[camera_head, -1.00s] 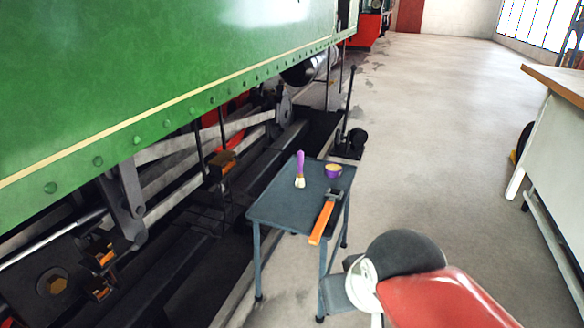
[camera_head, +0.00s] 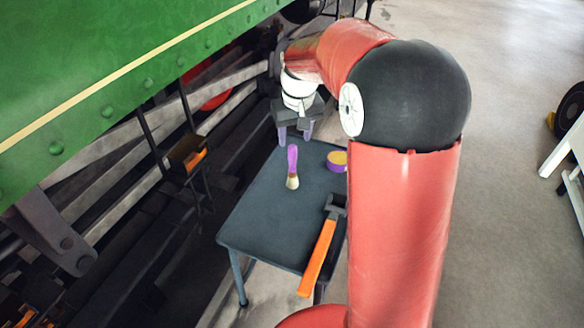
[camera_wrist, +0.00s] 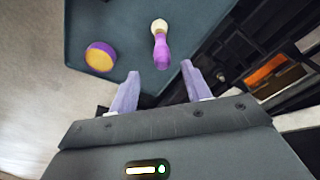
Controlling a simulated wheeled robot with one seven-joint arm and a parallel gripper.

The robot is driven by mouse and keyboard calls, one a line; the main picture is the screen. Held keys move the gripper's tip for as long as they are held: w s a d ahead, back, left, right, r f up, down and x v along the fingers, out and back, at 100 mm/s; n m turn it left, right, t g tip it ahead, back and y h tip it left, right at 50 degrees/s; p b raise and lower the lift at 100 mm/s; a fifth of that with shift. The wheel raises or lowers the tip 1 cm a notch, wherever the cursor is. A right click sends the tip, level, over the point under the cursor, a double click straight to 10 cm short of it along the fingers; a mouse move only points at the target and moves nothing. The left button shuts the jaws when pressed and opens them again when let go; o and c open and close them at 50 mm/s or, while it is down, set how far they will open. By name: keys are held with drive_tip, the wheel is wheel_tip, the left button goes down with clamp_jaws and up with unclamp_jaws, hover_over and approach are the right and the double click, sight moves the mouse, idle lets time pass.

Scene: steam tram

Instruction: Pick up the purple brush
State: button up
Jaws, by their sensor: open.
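The purple brush (camera_head: 292,166) lies on the dark grey table, with its pale bristles toward the camera in the head view. In the wrist view the brush (camera_wrist: 160,45) is ahead of the jaws, with its purple handle end nearest them. My gripper (camera_head: 296,137) is open and empty at the far edge of the table, just beyond the handle end. In the wrist view my gripper (camera_wrist: 160,80) shows two pale purple fingers spread apart, and the handle end lies a little beyond the gap between them.
On the table (camera_head: 262,215) are a purple round pot (camera_head: 337,161) with a yellowish top and an orange-handled hammer (camera_head: 320,252). The green steam tram (camera_head: 80,80) with its dark rods stands along the left. Open floor (camera_head: 500,120) lies to the right.

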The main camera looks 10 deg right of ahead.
sight(293, 146)
drive_tip(key=f, duration=0.4)
drive_tip(key=w+f, duration=0.1)
drive_tip(key=f, duration=0.1)
drive_tip(key=shift+a+f, duration=0.25)
drive_tip(key=shift+f, duration=0.1)
drive_tip(key=c, duration=1)
drive_tip(key=shift+c, duration=0.2)
